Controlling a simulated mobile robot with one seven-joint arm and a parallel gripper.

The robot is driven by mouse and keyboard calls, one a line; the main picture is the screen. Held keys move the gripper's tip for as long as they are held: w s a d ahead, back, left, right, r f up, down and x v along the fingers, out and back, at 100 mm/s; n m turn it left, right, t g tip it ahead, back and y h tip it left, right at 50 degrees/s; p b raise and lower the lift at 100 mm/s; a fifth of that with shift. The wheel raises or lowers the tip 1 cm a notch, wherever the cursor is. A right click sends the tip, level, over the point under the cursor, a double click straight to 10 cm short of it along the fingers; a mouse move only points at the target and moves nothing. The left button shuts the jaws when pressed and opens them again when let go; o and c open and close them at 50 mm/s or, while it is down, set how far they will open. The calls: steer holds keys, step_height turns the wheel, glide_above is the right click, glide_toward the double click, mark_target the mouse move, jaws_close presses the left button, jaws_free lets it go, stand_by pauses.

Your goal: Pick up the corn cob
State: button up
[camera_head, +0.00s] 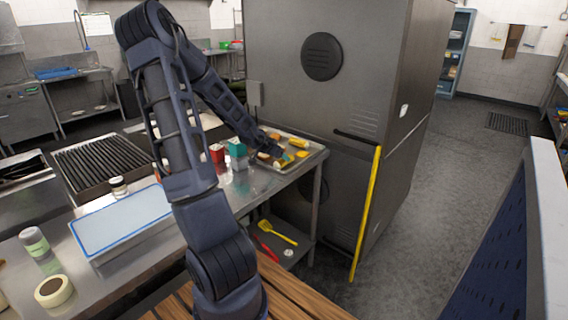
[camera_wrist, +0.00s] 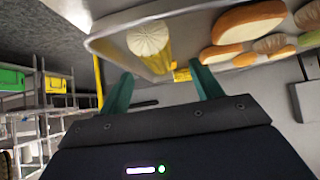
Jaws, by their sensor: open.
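The corn cob shows in the wrist view as a yellow body (camera_wrist: 158,62) with a pale round end, lying on the metal tray (camera_wrist: 105,48). In the head view two yellow pieces lie on the tray (camera_head: 316,149), one at its far side (camera_head: 299,143) and one beside my gripper; I cannot tell which is the cob. My gripper (camera_head: 281,155) is low over the tray. In the wrist view its teal fingers (camera_wrist: 162,88) are apart and empty, with the cob ahead of the gap between them. Contact with the cob is not visible.
Bread-like pieces (camera_wrist: 240,22) lie beside the cob. A large grey cabinet (camera_head: 345,95) rises close behind the tray. A blue-rimmed white board (camera_head: 120,220) lies nearer.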

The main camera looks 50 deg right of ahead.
steer(key=shift+s+x, duration=0.2)
steer(key=shift+x, duration=2.4)
steer(key=shift+a+f, duration=0.15)
steer(key=shift+w, duration=0.1)
steer(key=c, duration=1.1)
